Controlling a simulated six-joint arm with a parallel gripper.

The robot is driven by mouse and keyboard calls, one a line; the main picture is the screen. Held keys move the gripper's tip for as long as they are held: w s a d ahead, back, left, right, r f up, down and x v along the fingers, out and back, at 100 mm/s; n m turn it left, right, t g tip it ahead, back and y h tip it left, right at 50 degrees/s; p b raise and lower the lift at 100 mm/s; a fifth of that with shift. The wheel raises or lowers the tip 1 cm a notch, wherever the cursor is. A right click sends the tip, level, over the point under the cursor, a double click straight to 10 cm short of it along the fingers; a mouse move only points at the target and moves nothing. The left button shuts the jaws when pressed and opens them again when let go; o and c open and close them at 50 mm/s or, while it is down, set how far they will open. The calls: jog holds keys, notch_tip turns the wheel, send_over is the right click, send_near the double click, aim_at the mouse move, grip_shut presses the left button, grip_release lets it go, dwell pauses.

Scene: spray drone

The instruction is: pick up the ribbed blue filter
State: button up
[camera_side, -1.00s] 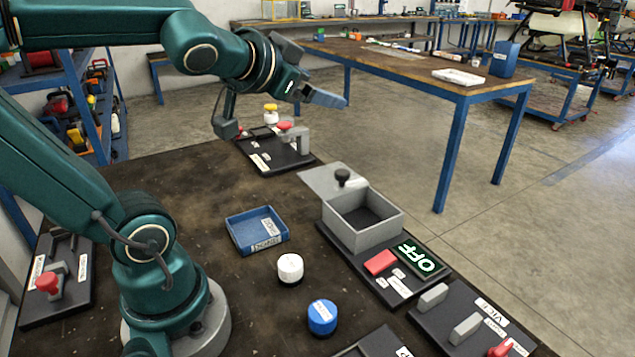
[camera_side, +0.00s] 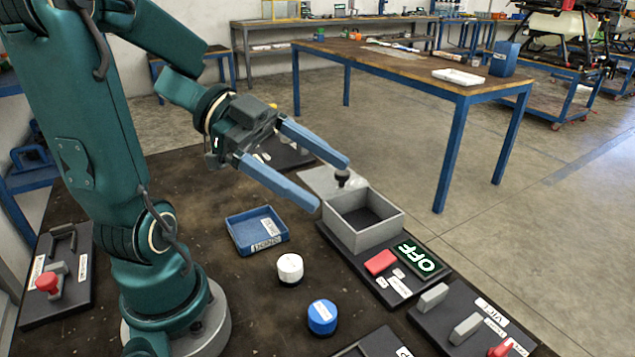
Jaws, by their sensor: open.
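The ribbed blue filter (camera_side: 322,317) stands upright on the dark bench near the front, with a label on its side. A white ribbed filter (camera_side: 290,268) stands just behind it. My gripper (camera_side: 334,184) is open and empty, its two blue fingers spread. Nothing covers the blue filter.
A blue labelled tray (camera_side: 238,237) lies left of the white filter. A panel with a red button (camera_side: 380,262) and a lit OFF sign (camera_side: 420,257) is at the right. A vice (camera_side: 466,328) stands at front right. Bare bench lies left of the blue filter.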

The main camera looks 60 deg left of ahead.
jog(key=s+g+h, duration=0.1)
jog(key=s+g, duration=0.1)
jog(key=s, duration=0.2)
send_near(325, 313)
jog(key=x, duration=0.4)
jog(key=shift+w+d+f, duration=0.1)
jog(key=shift+d, duration=0.05)
jog(key=shift+w+d+f, duration=0.1)
jog(key=shift+d+f, duration=0.2)
jog(key=shift+x, duration=2.2)
grip_shut()
jog(key=shift+r, duration=0.2)
